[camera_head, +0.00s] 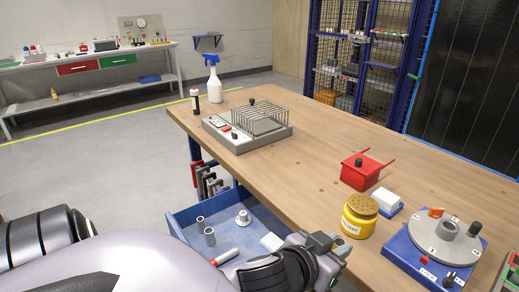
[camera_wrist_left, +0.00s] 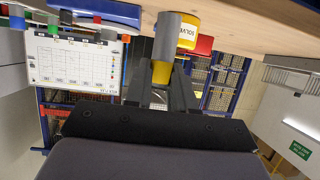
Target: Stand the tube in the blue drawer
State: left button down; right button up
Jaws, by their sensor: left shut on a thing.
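My left gripper (camera_head: 326,252) is shut on a grey tube (camera_head: 342,249), just in front of the bench edge and right of the blue drawer. In the left wrist view, the grey tube (camera_wrist_left: 174,36) shows between the fingertips of the left gripper (camera_wrist_left: 160,74). The blue drawer (camera_head: 186,232) is pulled out under the bench, open at the top. Two short grey tubes (camera_head: 209,237) stand in it, with a white flanged part (camera_head: 243,218), a red and white cylinder (camera_head: 224,256) and a white block (camera_head: 271,241). My arm hides the drawer's near part. My right gripper is not in view.
Clamps (camera_head: 208,180) hang beside the drawer. There is free room above the drawer's left part.

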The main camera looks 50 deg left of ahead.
aim_at(252, 236)
jog(key=k+u, duration=0.1)
jog(key=u, duration=0.85)
jog(key=i+u, duration=0.2)
jog(key=i, duration=0.3)
